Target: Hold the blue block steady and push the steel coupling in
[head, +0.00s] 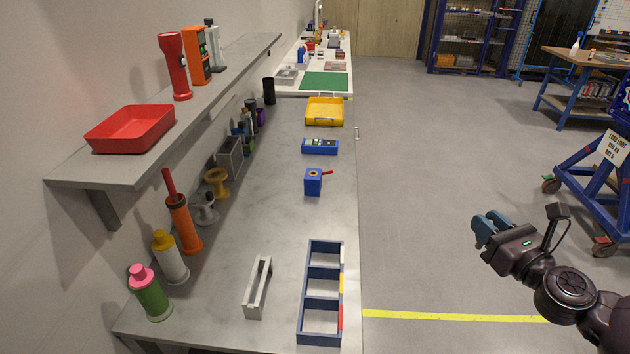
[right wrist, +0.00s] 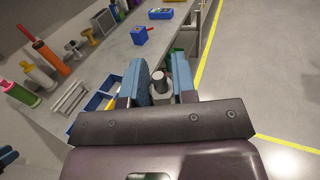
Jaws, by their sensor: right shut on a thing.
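The blue block (head: 313,182) stands on the grey workbench, near its right edge. It has an orange-ringed hole in its top and a red lever on its right side; it also shows in the right wrist view (right wrist: 139,36). My right gripper (head: 483,229) is out over the floor, right of the bench and well apart from the block. In the right wrist view its blue fingers are shut on the grey steel coupling (right wrist: 160,85). The head view hides the coupling. A blue fingertip-like part at the wrist view's left edge may be my left gripper.
A blue compartment tray (head: 309,340) and a grey handle-shaped part (head: 248,310) lie on the near bench. A blue case (head: 320,148) and a yellow bin (head: 324,112) are behind the block. Bottles line the wall side. A shelf (head: 215,82) overhangs the left.

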